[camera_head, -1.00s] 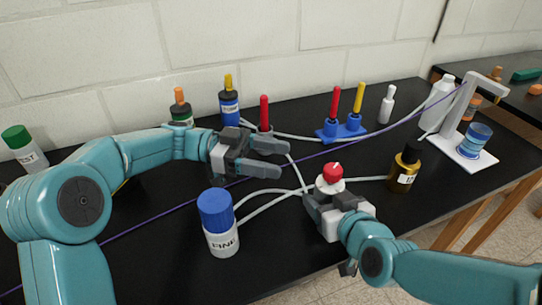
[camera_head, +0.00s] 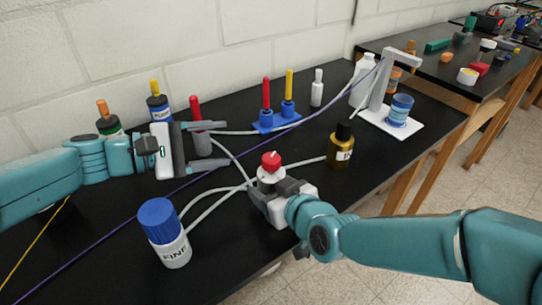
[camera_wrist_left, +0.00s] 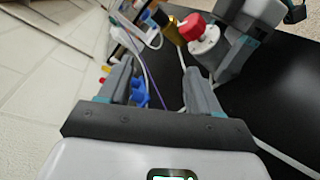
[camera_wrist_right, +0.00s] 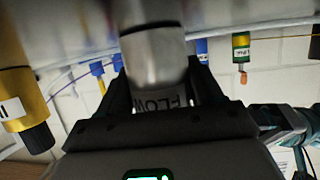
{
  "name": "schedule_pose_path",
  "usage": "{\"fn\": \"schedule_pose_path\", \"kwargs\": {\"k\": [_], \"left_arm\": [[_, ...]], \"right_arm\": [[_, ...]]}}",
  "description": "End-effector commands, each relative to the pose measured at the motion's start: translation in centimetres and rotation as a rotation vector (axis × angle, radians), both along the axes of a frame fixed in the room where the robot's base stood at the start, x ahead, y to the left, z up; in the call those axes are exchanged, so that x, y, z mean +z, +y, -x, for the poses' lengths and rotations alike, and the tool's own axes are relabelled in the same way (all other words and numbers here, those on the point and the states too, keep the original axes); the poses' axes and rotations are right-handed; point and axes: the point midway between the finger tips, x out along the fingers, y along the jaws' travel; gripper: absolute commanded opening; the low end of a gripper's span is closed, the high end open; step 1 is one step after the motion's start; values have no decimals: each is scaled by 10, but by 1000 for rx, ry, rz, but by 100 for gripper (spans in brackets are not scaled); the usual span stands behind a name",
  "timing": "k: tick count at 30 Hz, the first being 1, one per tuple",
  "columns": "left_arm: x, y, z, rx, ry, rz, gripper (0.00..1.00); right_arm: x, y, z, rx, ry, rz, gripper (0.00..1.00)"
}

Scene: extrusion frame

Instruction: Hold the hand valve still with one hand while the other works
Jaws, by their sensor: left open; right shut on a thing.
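The hand valve, white with a red knob (camera_head: 271,160), stands near the front middle of the black bench. My right gripper (camera_head: 262,190) is shut on its body below the knob. In the right wrist view a grey cylinder (camera_wrist_right: 152,58) labelled FLOW sits between the right fingers. My left gripper (camera_head: 222,145) is open, back and left of the valve, apart from it. A grey body with a red top (camera_head: 200,138) appears between or just behind the left fingers; I cannot tell which. The red knob (camera_wrist_left: 193,27) also shows beyond the left fingers in the left wrist view.
Grey tubes (camera_head: 210,206) run from the valve across the bench. A blue-capped bottle (camera_head: 168,240) stands front left, a dark-capped amber bottle (camera_head: 341,148) right of the valve. A blue stand (camera_head: 276,122) holds red and yellow posts behind. A purple line crosses the bench.

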Motion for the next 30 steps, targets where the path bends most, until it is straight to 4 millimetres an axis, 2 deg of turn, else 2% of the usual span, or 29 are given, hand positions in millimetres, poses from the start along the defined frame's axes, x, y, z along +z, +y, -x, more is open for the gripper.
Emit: {"fn": "schedule_pose_path", "kwargs": {"k": [9, 16, 23, 30], "left_arm": [[15, -16, 46, 241, 599, 137, 63], [21, -17, 67, 396, 861, 256, 63], [19, -22, 69, 446, 943, 303, 63], [1, -58, 46, 444, 947, 303, 63]], "right_arm": [[0, 0, 0, 0, 0, 0, 30], [0, 0, 0, 0, -1, -1, 30], [0, 0, 0, 0, -1, -1, 30], [0, 0, 0, 0, -1, -1, 30]]}}
